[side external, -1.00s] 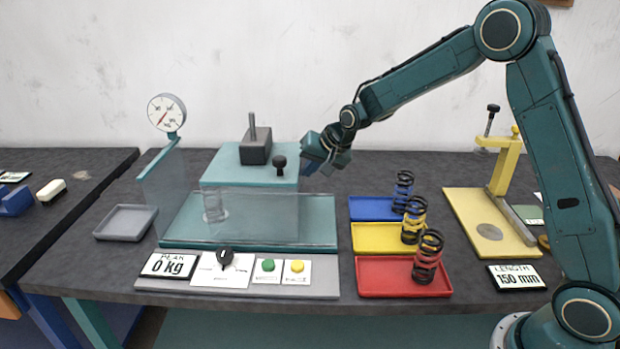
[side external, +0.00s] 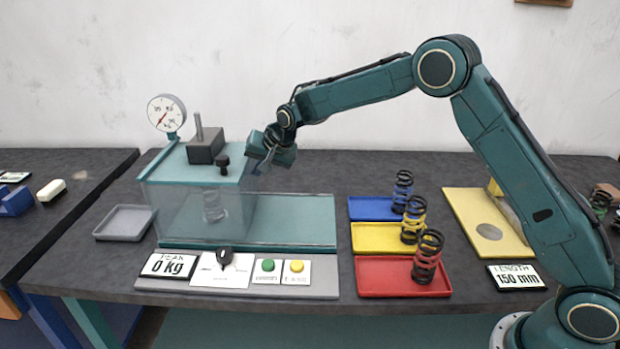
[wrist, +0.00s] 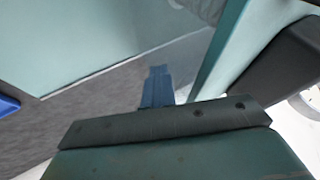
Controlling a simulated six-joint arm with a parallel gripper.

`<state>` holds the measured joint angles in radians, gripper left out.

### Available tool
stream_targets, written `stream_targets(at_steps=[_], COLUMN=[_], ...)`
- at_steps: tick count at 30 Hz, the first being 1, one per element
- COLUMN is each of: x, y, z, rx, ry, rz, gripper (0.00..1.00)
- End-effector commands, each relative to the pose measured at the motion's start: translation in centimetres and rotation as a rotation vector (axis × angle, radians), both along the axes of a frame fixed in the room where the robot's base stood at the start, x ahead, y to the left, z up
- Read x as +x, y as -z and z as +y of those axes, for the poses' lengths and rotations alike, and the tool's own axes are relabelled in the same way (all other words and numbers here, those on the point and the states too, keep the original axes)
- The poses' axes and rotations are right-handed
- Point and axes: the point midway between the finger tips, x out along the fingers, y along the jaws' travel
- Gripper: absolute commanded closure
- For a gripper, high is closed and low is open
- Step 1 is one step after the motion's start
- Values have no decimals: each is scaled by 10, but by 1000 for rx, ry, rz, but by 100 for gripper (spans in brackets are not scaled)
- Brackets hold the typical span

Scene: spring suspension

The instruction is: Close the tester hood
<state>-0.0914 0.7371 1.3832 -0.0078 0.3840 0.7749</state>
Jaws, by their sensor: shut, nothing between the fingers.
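The tester hood (side external: 165,212) is a clear box with a teal top, and it stands at the left end of the teal tester base (side external: 290,222). A dark block with a rod and a black knob (side external: 223,164) sit on its top. A pale cylinder (side external: 213,208) shows through the clear wall, inside the hood. My gripper (side external: 258,166) is shut and empty, at the right edge of the hood near the knob; whether it touches the hood is unclear. In the wrist view, the blue fingertips (wrist: 157,88) are together beside a teal edge.
A round gauge (side external: 167,112) stands behind the hood at left. A control panel (side external: 325,287) with a knob and two buttons lies in front. Blue, yellow and red trays (side external: 375,283) with coil springs are to the right. A grey tray (side external: 124,222) lies left.

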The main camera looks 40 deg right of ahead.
Motion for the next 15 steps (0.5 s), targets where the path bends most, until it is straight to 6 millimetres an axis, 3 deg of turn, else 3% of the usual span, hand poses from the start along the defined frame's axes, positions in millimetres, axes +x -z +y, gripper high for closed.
stream_targets(at_steps=[15], x=[0], y=[-1], z=[3], rx=[6], ry=[-12], rz=[-14], gripper=[100])
